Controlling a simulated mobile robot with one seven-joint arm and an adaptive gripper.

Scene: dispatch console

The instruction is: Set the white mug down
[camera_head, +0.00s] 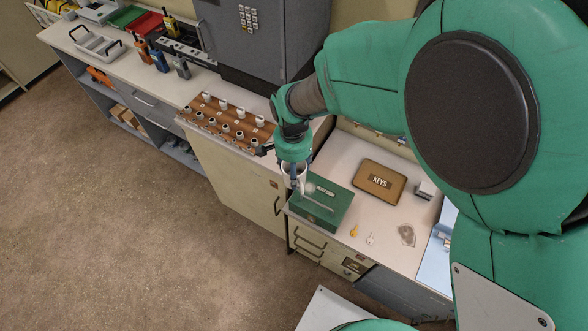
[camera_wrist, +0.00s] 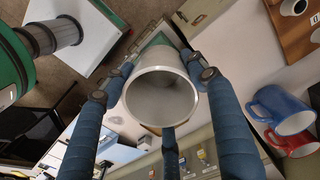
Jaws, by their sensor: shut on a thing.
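The white mug (camera_head: 288,179) is in my gripper (camera_head: 294,166), held close above or beside the green box on the right counter in the head view. I cannot tell whether the mug touches anything below it. In the wrist view the white mug (camera_wrist: 162,112) shows its round open mouth toward the camera, with the blue fingers of my gripper (camera_wrist: 162,75) around it. My gripper is shut on the mug. The mug's base and the surface under it are hidden.
The green box (camera_head: 326,206) stands at the counter's front edge. A KEYS case (camera_head: 380,182) and small keys (camera_head: 354,231) lie to its right. A wooden rack (camera_head: 215,134) with several white cups stands left. The wrist view shows a blue mug (camera_wrist: 279,109) and a red mug (camera_wrist: 294,144).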

